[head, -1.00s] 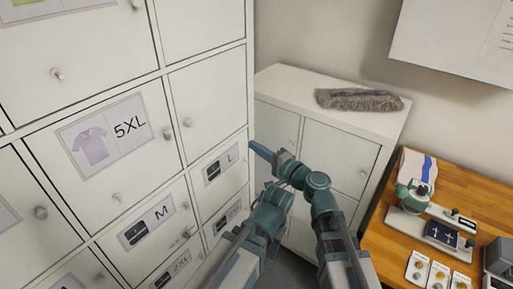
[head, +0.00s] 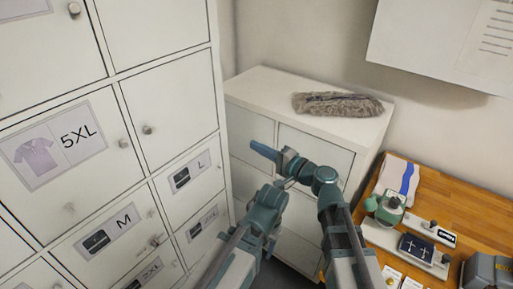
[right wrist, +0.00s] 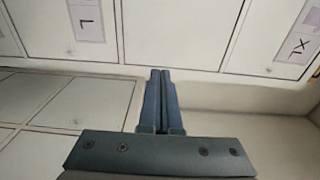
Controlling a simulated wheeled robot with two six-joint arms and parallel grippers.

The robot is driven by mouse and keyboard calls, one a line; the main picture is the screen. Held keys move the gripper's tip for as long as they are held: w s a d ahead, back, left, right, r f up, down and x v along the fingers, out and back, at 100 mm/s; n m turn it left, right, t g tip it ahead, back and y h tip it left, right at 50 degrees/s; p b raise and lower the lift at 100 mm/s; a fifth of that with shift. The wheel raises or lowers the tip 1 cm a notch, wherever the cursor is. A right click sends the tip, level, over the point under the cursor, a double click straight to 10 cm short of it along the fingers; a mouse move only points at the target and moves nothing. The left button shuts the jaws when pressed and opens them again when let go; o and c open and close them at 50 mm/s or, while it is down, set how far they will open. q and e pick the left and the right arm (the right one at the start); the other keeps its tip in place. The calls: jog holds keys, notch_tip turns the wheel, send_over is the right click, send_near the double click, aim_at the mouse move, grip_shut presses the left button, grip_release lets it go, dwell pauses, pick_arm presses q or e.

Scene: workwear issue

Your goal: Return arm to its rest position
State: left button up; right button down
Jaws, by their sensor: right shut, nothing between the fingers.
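My right gripper (head: 264,150) shows as a blue finger tip pointing left in the head view, in front of the low white cabinet and near the right edge of the tall locker wall. In the right wrist view the two dark fingers of the right gripper (right wrist: 160,78) lie against each other, shut and empty. The fingers stand out against white locker doors. I cannot make out my left gripper in either view.
A tall white locker (head: 165,95) with labelled doors fills the left. A low white cabinet (head: 262,85) carries a grey duster (head: 337,104). At right is a wooden bench (head: 455,205) with a green-and-white device (head: 388,207). A white board (head: 440,45) hangs above.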

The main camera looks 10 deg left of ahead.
jog(key=s+d+f+n+g+h, duration=0.3)
jog(key=s+f+n+h, duration=0.1)
jog(key=f, duration=0.5)
jog(key=s+d+f+n+g+h, duration=0.25)
jog(key=s+f+h, duration=0.25)
jog(key=f, duration=0.4)
jog(key=s+d+f+n+g+h, duration=0.3)
jog(key=s+d+h, duration=0.4)
jog(key=s+d, duration=0.3)
jog(key=shift+s+d+f+g+h, duration=0.2)
jog(key=shift+s+f+g+h, duration=0.2)
jog(key=shift+g, duration=0.15)
jog(key=shift+n, duration=0.25)
